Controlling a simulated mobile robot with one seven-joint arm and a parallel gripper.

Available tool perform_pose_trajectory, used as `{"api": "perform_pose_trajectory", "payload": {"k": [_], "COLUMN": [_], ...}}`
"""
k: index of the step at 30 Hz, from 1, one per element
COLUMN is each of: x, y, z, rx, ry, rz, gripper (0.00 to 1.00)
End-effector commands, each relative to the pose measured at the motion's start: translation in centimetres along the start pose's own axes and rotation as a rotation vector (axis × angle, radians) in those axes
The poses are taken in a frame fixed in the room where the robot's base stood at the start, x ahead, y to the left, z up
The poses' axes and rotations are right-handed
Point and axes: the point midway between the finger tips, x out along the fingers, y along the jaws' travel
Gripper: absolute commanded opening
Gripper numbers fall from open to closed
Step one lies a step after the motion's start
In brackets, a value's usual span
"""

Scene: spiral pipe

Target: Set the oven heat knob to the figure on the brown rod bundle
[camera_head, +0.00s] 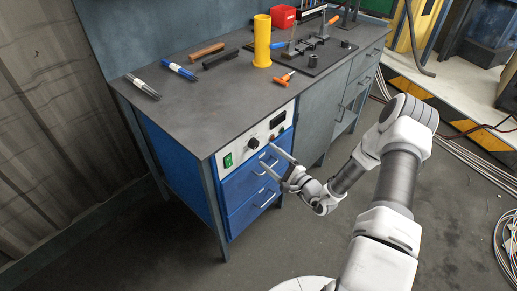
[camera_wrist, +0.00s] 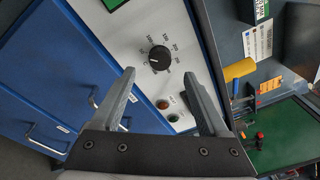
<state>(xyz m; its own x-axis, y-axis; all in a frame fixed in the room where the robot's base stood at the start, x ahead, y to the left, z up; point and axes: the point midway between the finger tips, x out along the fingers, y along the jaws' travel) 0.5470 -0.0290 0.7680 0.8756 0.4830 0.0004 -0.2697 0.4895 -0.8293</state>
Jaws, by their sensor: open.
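The black heat knob (camera_head: 253,143) is on the white panel at the top of the blue cabinet. In the wrist view the knob (camera_wrist: 159,58) sits inside a printed scale with figures in the hundreds; I cannot tell its exact setting. My gripper (camera_head: 267,156) is open and empty in front of the panel, a little right of the knob. In the wrist view its two fingers (camera_wrist: 160,77) stand apart on either side below the knob, not visibly touching it. The brown rod bundle (camera_head: 206,52) lies on the bench top; its figure is unreadable here.
Other bundles lie on the bench: a black one (camera_head: 220,58), a blue one (camera_head: 179,70) and a grey one (camera_head: 142,87). Drawer handles (camera_head: 264,199) stick out below.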

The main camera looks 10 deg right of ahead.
Motion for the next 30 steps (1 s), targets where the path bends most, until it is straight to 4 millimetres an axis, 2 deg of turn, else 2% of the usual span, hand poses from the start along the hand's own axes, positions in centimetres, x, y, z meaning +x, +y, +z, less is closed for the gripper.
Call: {"api": "perform_pose_trajectory", "payload": {"k": [3,9,14,22,30], "x": [2.5,5.2,6.1,6.2,6.2], "y": [0.1,0.1,0.0,0.0,0.0], "z": [0.0,0.0,0.0,0.0,0.0], "rx": [-0.002,0.000,0.000,0.000,0.000], "ry": [-0.004,-0.002,0.000,0.000,0.000], "rz": [0.000,0.001,0.000,0.001,0.001], "gripper": [0.78,0.78,0.78,0.78,0.29]}}
